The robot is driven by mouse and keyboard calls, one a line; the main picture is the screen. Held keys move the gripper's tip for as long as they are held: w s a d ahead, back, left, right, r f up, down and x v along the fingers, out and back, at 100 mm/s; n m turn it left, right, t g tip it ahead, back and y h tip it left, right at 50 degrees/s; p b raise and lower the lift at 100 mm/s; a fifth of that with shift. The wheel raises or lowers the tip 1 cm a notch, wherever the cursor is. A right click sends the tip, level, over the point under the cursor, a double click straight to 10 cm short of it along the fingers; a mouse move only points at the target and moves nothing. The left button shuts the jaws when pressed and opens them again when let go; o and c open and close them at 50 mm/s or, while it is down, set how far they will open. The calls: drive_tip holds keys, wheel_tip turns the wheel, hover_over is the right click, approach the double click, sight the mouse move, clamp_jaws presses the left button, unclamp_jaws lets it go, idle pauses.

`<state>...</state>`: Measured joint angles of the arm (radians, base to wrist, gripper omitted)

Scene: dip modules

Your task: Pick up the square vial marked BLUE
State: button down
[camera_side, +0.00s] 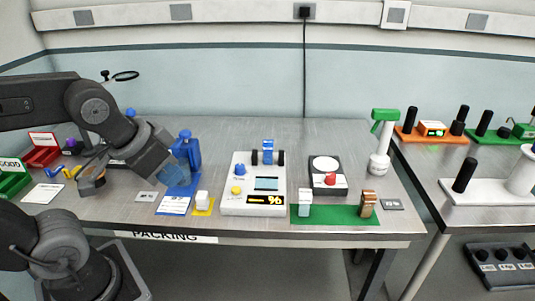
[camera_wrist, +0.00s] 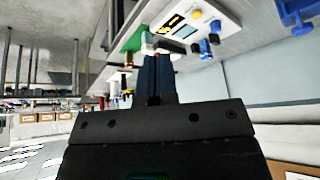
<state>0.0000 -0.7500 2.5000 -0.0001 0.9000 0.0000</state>
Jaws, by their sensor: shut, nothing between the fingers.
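No label BLUE can be read in either view. A small square vial with a pale cap (camera_side: 305,198) stands upright on the green mat (camera_side: 335,215) in the side view. A brown square vial (camera_side: 368,203) stands at the mat's right end. A white-topped block (camera_side: 203,198) sits on a yellow pad left of the white instrument. My gripper (camera_side: 170,168) is near the blue stand at the left, well away from the green mat. In the wrist view its dark fingers (camera_wrist: 157,60) are together and empty, with a white object beyond the tips.
The white instrument (camera_side: 238,200) has a lit display and a blue piece (camera_side: 268,152) between black knobs. The blue stand (camera_side: 187,150) is close to my gripper. A dark plate device (camera_side: 326,176) and a green-topped dispenser (camera_side: 382,140) stand to the right.

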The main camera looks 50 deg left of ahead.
idle(0.3)
drive_tip(key=c, duration=1.1)
unclamp_jaws()
drive_tip(key=n+g+y, duration=0.1)
drive_tip(key=n+y, duration=0.4)
drive_tip(key=n, duration=0.4)
hover_over(269, 142)
drive_tip(key=s+d, duration=0.4)
wheel_tip(269, 142, down, 4)
drive_tip(key=f, duration=0.1)
drive_tip(key=x, duration=0.7)
drive_tip(key=shift+w+a+f, duration=0.15)
drive_tip(key=shift+f, duration=0.15)
drive_tip(key=shift+x, duration=2.65)
